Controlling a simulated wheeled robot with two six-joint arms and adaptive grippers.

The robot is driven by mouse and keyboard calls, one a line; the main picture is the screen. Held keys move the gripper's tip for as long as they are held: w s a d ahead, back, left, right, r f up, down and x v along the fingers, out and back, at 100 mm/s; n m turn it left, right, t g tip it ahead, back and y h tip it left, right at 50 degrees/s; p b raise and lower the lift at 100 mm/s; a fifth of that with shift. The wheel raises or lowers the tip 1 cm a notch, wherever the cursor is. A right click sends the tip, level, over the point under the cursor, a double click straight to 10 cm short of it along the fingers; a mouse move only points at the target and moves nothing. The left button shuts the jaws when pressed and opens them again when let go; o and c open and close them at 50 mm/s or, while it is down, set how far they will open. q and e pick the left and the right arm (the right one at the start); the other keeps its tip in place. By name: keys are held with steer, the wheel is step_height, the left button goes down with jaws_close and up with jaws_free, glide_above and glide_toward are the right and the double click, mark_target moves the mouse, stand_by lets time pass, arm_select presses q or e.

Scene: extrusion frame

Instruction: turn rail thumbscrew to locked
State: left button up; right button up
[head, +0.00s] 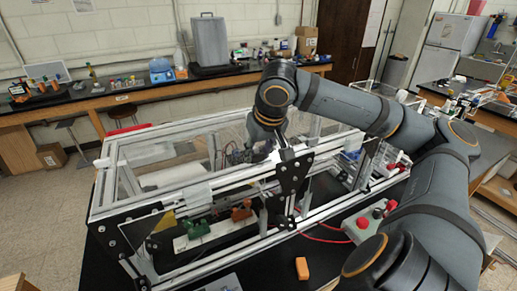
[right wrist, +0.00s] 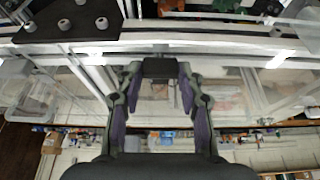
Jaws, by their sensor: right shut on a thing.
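In the right wrist view a small dark block (right wrist: 160,68), which looks like the rail thumbscrew, sits against the silver rail (right wrist: 225,58) between my fingertips. My right gripper (right wrist: 160,85) is shut on it, with a finger at each side. Which way the thumbscrew is turned cannot be told. The thumbscrew is too small and covered to make out there. My left gripper is in neither view.
A black joining plate (head: 292,172) is bolted to the frame close by. Green (head: 198,228) and brown (head: 241,210) parts stand inside the frame. A red-button box (head: 362,224) and an orange block (head: 302,268) lie in front. Clear panels enclose the frame.

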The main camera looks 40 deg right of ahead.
steer(key=o, duration=1.2)
steer(key=shift+c, duration=0.2)
steer(key=shift+r, duration=0.1)
steer(key=shift+s+r, duration=0.1)
steer(key=shift+r, duration=0.15)
steer(key=v, duration=1.1)
steer(key=shift+a, duration=0.1)
